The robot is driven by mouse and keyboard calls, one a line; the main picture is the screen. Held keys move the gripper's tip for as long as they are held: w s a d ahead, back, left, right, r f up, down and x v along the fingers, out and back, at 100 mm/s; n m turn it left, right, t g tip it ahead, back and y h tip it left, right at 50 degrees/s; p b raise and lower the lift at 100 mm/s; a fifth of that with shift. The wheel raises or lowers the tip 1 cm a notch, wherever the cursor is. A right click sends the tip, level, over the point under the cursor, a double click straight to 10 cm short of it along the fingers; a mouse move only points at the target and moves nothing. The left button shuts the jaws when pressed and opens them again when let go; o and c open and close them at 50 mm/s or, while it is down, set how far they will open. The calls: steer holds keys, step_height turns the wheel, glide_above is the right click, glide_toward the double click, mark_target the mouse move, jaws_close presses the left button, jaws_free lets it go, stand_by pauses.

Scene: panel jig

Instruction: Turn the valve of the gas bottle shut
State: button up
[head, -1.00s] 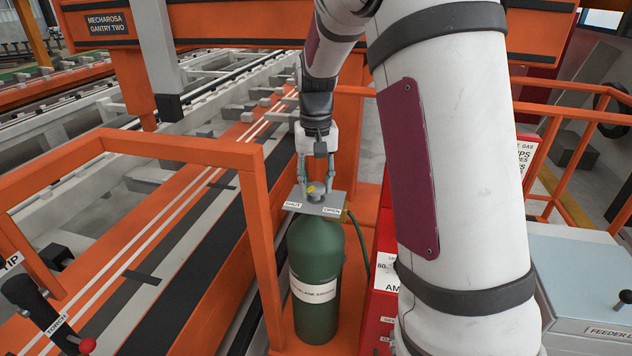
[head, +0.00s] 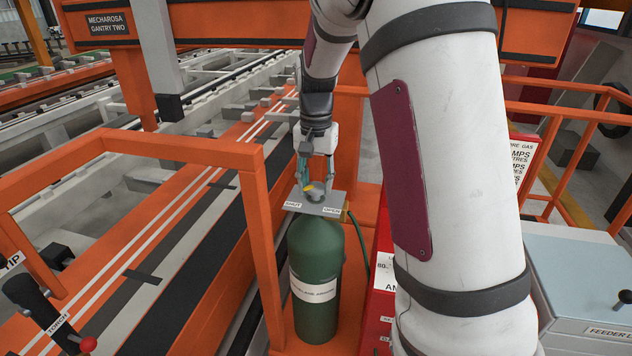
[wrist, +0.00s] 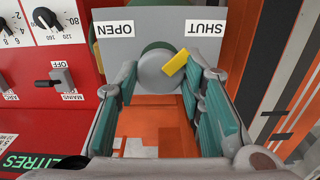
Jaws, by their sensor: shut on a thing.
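The green gas bottle (head: 316,255) stands upright on an orange platform in the head view. A grey plate (head: 328,208) on its top reads SHUT at the left and OPEN at the right. The grey round valve knob (wrist: 158,74) shows in the wrist view, with a yellow pointer (wrist: 177,61) aimed towards the SHUT label. My gripper (head: 315,187) is above the bottle, shut on the knob. In the wrist view its teal finger pads (wrist: 158,82) stand on either side of the knob. The fingers partly hide the knob in the head view.
An orange rail frame (head: 180,148) stands left of the bottle. A red panel with dials and a mains switch (wrist: 60,80) is close beside it. A hose (head: 360,243) runs down at the bottle's right. A pale feeder box (head: 580,275) is further right.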

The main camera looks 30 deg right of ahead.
mark_target(316, 186)
steer(key=o, duration=1.1)
steer(key=shift+o, duration=0.2)
step_height(316, 186, up, 12)
